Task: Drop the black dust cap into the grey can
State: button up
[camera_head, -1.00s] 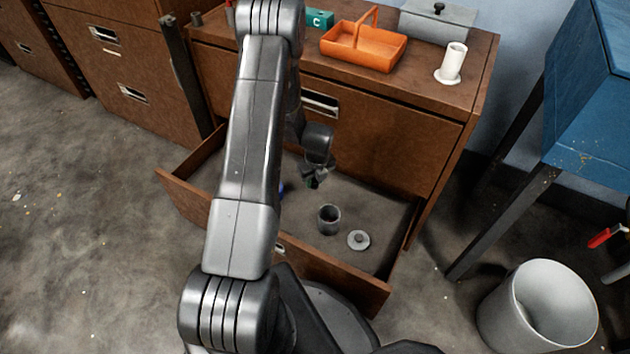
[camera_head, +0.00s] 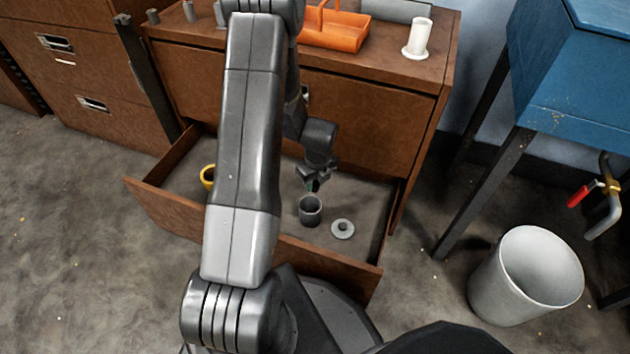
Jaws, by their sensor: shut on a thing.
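The grey can (camera_head: 310,212) stands upright and open-topped inside the open lower drawer. My gripper (camera_head: 311,186) is just behind and above the can's rim in the picture, pointing down. It is shut on a small dark thing, which I take to be the black dust cap; the fingers and the distance hide its outline. A little green shows by the fingertips, and I cannot tell what it belongs to. A round grey lid with a knob (camera_head: 342,229) lies on the drawer floor to the right of the can.
The drawer's front wall (camera_head: 330,266) stands between my base and the can. A yellow mug-like thing (camera_head: 208,177) is partly hidden behind my arm. An orange caddy (camera_head: 340,32) and a white holder (camera_head: 418,40) stand on the cabinet top. A large pale bin (camera_head: 490,290) stands right.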

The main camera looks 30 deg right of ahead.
notch_tip(320, 180, down, 2)
jog(key=shift+b, duration=0.55)
jog(key=shift+r, duration=0.1)
jog(key=o, duration=1)
notch_tip(320, 180, up, 14)
jog(key=s+p, duration=0.1)
jog(key=p, duration=0.4)
jog(key=shift+s, duration=0.35)
jog(key=shift+f, duration=0.25)
